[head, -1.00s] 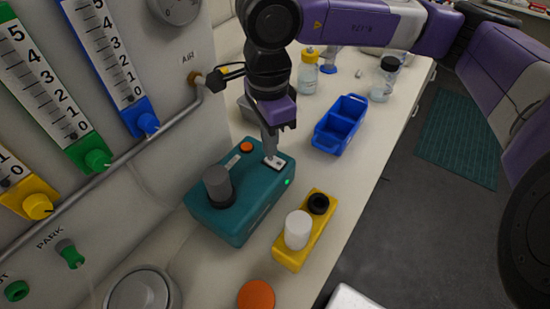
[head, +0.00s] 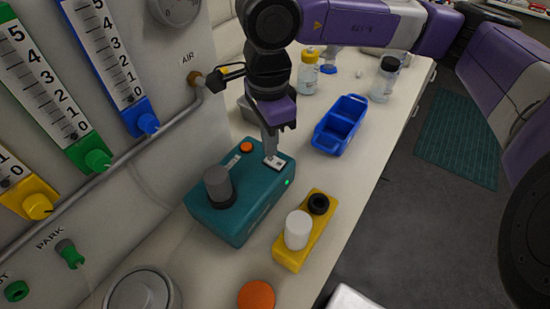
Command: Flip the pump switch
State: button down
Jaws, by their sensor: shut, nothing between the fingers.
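The teal pump box (head: 240,222) stands on the bench, with a dark grey cylinder and an orange button (head: 246,147) on top. A small white switch plate (head: 281,163) sits at its far right corner. A green light (head: 287,182) glows on its right side. My gripper (head: 271,156) is shut and empty, pointing down with its tip at the switch plate. The tip hides part of the switch, so I cannot tell its position or whether the tip touches it.
A yellow holder (head: 290,257) with a white and a black cap stands right of the pump. A blue divided bin (head: 340,124) and bottles (head: 308,74) stand farther back. Flowmeters (head: 110,60) line the wall panel at left.

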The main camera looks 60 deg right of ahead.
jog(key=shift+f+b, duration=0.95)
jog(key=shift+b, duration=0.25)
dwell(1.0)
jog(key=shift+r+p, duration=1.15)
jog(key=shift+r, duration=2.4)
